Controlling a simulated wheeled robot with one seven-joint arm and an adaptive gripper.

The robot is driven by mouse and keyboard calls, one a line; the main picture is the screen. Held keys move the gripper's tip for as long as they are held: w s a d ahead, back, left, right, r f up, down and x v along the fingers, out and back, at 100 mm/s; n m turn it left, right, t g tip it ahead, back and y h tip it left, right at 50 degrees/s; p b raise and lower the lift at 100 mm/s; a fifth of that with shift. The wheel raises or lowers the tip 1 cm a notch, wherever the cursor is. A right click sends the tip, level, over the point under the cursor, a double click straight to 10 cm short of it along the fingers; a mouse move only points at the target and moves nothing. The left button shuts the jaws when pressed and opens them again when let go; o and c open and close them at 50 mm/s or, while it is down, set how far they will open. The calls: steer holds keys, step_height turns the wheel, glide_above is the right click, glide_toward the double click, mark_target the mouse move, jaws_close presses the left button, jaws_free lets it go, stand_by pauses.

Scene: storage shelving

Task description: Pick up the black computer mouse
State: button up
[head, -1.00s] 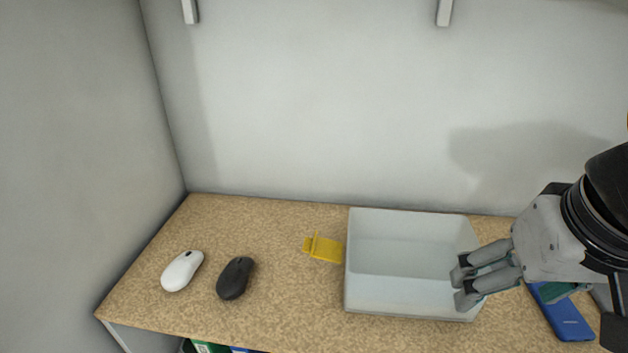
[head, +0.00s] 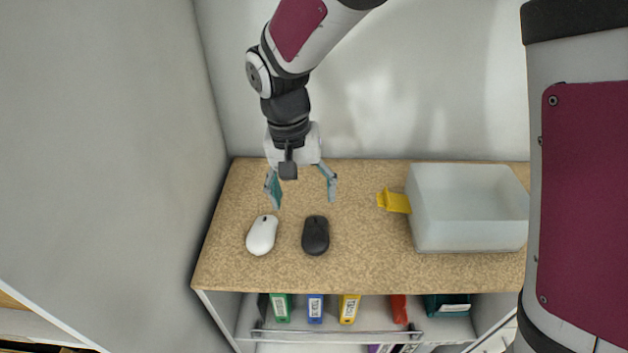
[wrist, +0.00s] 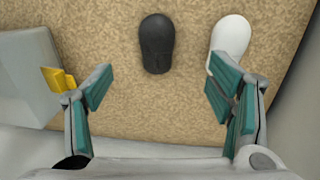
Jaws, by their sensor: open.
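The black computer mouse (head: 315,236) lies on the speckled tan shelf top, just right of a white mouse (head: 262,235). In the wrist view the black mouse (wrist: 157,43) is at the top middle, beyond and between the fingers, and the white mouse (wrist: 231,42) is to its right. My gripper (head: 302,196) is open and empty, pointing down on the wall side of the two mice, with its fingers spread wide. It touches neither mouse in view. Its teal-padded fingers also show in the wrist view (wrist: 160,92).
A translucent white bin (head: 466,240) stands on the right of the shelf top (head: 350,275). A yellow object (head: 394,201) lies beside the bin. A grey side wall (head: 120,150) bounds the left. Several binders (head: 349,309) stand on the lower shelf. The surface around the mice is clear.

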mark_target(314, 237)
steer(key=f, duration=0.5)
steer(key=d+f, duration=0.1)
steer(key=f, duration=0.2)
steer(key=shift+s+d+f, duration=0.1)
steer(key=shift+f, duration=0.05)
steer(key=shift+s+d+f+p, duration=0.15)
steer(key=shift+f+p, duration=0.1)
steer(key=shift+f, duration=0.6)
steer(key=shift+s+d+f+p, duration=0.15)
steer(key=shift+f+p, duration=0.15)
steer(key=shift+f, duration=0.55)
steer(key=shift+d+f+p, duration=0.15)
steer(key=shift+f+p, duration=0.1)
steer(key=shift+f, duration=0.6)
steer(key=c, duration=1.3)
